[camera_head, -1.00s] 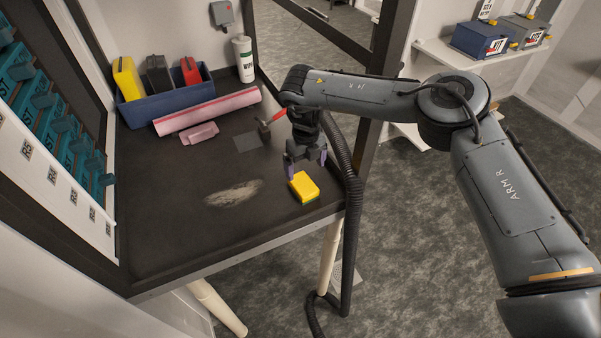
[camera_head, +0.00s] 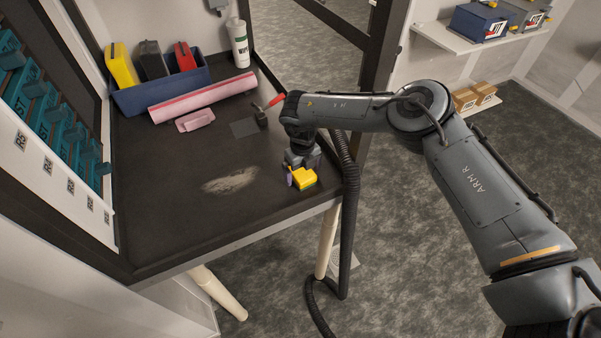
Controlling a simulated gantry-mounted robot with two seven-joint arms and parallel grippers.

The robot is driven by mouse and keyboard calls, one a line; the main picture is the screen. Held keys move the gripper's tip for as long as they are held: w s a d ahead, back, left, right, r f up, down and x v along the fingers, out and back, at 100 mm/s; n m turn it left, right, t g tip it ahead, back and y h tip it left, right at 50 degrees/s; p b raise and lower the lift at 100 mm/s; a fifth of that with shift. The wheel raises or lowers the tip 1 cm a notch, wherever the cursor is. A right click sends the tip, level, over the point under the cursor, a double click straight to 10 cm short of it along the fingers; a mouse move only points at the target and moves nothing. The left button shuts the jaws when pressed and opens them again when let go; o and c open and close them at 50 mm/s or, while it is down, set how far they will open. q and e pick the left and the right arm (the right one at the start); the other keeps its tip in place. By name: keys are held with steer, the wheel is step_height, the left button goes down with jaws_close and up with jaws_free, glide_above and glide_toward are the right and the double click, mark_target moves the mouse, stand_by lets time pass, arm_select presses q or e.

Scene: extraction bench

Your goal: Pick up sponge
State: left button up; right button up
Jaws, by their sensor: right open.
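The yellow sponge with a green underside (camera_head: 304,179) lies on the dark bench top (camera_head: 180,220) near its right front edge. My right gripper (camera_head: 301,177) has come down over the sponge. Its purple-tipped finger shows at the sponge's left side, and the gripper body hides part of the sponge's far side. The jaws are open, with the sponge apparently between or just beside the fingers; the far finger is hidden. My left gripper is not in view.
A pale dusty patch (camera_head: 230,181) lies left of the sponge. A red-handled brush (camera_head: 261,115), a pink roll (camera_head: 203,97), a pink piece (camera_head: 195,121), a blue bin (camera_head: 160,95) and a wipes bottle (camera_head: 240,45) stand farther back. A black hose (camera_head: 349,200) hangs at the right edge.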

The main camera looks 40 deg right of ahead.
mark_target(302, 171)
steer(key=shift+f, duration=0.5)
steer(key=c, duration=1)
steer(key=shift+r, duration=0.2)
steer(key=shift+c, duration=0.2)
steer(key=shift+r, duration=0.6)
step_height(302, 171, up, 2)
steer(key=shift+r, duration=0.25)
steer(key=s+r, duration=0.7)
steer(key=s, duration=0.4)
steer(key=shift+s, duration=0.35)
